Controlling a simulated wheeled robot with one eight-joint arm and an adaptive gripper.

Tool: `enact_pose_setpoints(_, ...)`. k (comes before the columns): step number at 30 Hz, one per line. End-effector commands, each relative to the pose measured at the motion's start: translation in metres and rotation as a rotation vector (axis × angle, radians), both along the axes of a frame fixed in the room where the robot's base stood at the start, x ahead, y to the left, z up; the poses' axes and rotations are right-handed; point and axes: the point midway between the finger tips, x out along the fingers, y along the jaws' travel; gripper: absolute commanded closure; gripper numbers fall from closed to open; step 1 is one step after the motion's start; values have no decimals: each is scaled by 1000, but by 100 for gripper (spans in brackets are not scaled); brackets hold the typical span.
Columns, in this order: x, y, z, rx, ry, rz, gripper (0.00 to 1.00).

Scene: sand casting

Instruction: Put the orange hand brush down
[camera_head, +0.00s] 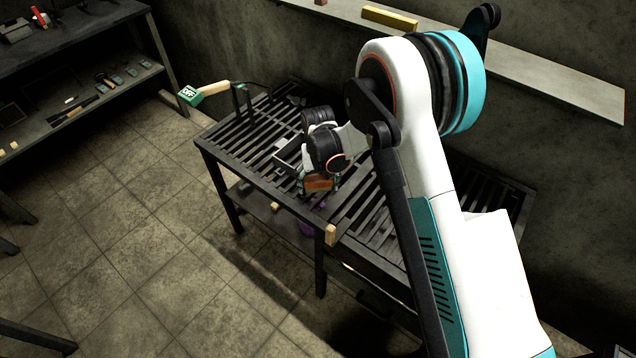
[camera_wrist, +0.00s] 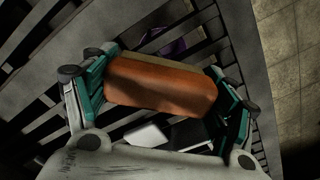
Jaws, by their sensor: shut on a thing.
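The orange hand brush (camera_wrist: 160,86) is held between the two fingers of my gripper (camera_wrist: 162,88) in the wrist view. Its orange block fills the space between the teal finger pads. In the head view the brush (camera_head: 318,184) shows as a small orange-brown block under my wrist, with my gripper (camera_head: 319,183) around it. It is over the slatted dark metal table (camera_head: 222,153), near the table's front edge. I cannot tell whether the brush touches the slats. My wrist hides part of the table behind it.
A grey metal tray (camera_head: 288,155) lies on the slats beside my wrist. A purple thing (camera_head: 306,228) is below the slats. A wall shelf (camera_head: 530,70) runs behind my arm.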

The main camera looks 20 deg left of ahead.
Motion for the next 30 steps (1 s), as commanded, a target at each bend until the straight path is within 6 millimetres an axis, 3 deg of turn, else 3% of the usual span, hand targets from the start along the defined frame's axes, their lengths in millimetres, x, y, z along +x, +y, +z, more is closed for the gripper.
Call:
enact_pose_setpoints(4, 0, 0, -4, 0, 0, 0, 60)
enact_pose_setpoints(5, 0, 0, -4, 0, 0, 0, 20)
enact_pose_setpoints(7, 0, 0, -3, 0, 0, 0, 4)
enact_pose_setpoints(8, 0, 0, -3, 0, 0, 0, 2)
enact_pose_setpoints(23, 0, 0, 2, 0, 0, 0, 2)
enact_pose_setpoints(30, 0, 0, 43, 0, 0, 0, 2)
